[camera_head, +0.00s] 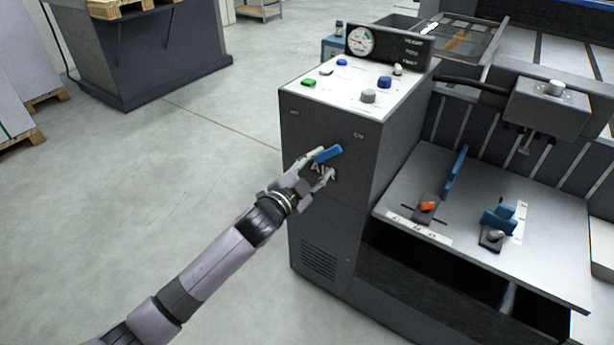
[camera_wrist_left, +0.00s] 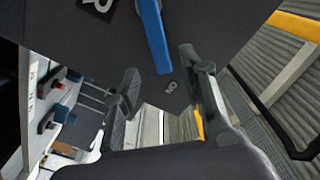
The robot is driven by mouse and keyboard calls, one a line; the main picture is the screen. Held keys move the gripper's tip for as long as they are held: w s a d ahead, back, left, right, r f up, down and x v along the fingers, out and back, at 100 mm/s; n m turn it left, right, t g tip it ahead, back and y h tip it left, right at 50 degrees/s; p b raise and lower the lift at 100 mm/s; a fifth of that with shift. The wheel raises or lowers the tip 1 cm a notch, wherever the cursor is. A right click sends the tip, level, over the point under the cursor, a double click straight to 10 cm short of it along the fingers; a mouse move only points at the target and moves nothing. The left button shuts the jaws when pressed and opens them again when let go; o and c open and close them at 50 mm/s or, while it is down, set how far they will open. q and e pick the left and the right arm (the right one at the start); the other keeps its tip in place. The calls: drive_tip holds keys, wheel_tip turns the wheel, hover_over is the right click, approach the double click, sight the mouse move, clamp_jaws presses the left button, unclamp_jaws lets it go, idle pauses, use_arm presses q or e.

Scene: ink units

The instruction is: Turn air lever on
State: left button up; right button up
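The air lever is a blue bar (camera_head: 327,153) on the front face of the dark control cabinet (camera_head: 325,220), beside the partly hidden "AIR" lettering. In the head view it slants up to the right. My left gripper (camera_head: 322,168) is at this face, its fingers spread near the lever. In the left wrist view the lever (camera_wrist_left: 152,35) comes down from the top, its end between the two open fingertips (camera_wrist_left: 160,72). I cannot tell whether a finger touches it. Part of the lever's mount is hidden by the gripper. My right gripper is in neither view.
The cabinet's white top holds blue, green and grey buttons (camera_head: 368,96) and a gauge (camera_head: 360,40). To the right is a machine table (camera_head: 470,250) with orange and blue clamps. The floor (camera_head: 190,170) left of the cabinet is clear.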

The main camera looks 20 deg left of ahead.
use_arm(q)
drive_tip(key=v, duration=0.5)
drive_tip(key=shift+s+a, duration=0.1)
drive_tip(key=shift+s, duration=0.15)
